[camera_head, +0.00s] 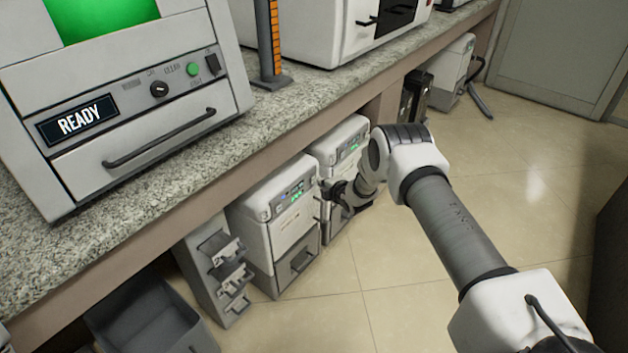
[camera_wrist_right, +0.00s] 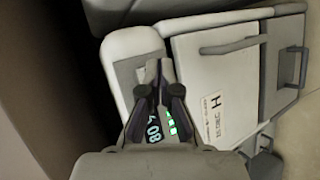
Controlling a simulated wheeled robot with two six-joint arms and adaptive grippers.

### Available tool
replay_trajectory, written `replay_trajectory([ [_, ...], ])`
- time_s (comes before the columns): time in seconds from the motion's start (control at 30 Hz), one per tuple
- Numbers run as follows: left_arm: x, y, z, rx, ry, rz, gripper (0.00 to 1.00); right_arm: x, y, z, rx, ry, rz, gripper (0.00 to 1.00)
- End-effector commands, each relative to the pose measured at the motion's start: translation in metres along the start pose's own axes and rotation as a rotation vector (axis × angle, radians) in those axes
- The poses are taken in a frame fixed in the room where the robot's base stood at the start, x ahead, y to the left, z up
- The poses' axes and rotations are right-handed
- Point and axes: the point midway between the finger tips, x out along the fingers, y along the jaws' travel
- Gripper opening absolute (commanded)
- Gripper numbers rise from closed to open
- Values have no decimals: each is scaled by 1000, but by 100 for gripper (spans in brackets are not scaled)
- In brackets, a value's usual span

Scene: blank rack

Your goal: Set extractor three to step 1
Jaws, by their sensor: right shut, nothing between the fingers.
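I cannot tell which is extractor three. My right gripper (camera_head: 333,190) is at the front of these units, shut and empty. In the right wrist view the gripper (camera_wrist_right: 158,72) is over the control panel of a white unit (camera_wrist_right: 215,85) with a handle and a label marked H. The fingers partly hide its green lights and digits. Contact cannot be told. My left gripper is not in view.
A granite-topped bench (camera_head: 160,165) overhangs the units. A machine with a READY display (camera_head: 82,122) stands on it. A grey stand (camera_head: 217,270) and an open dark bin (camera_head: 150,318) are left of the units. The tiled floor (camera_head: 400,250) in front is clear.

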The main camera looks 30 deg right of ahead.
Motion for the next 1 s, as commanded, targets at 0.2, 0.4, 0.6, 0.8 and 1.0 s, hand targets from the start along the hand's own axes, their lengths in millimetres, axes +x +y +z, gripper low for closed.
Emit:
replay_trajectory([
  [0.2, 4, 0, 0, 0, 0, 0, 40, 4, 3, -2, 0, 0, 1, 0],
  [0.4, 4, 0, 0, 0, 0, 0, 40, 4, 3, -2, 0, 0, 1, 0],
  [0.6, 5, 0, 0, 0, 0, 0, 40, 6, 3, -3, 0, 0, 2, 0],
  [0.8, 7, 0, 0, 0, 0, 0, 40, 8, 4, -4, 0, 0, 1, 0],
  [1.0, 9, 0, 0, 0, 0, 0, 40, 10, 5, -6, 0, 1, 1, 0],
])
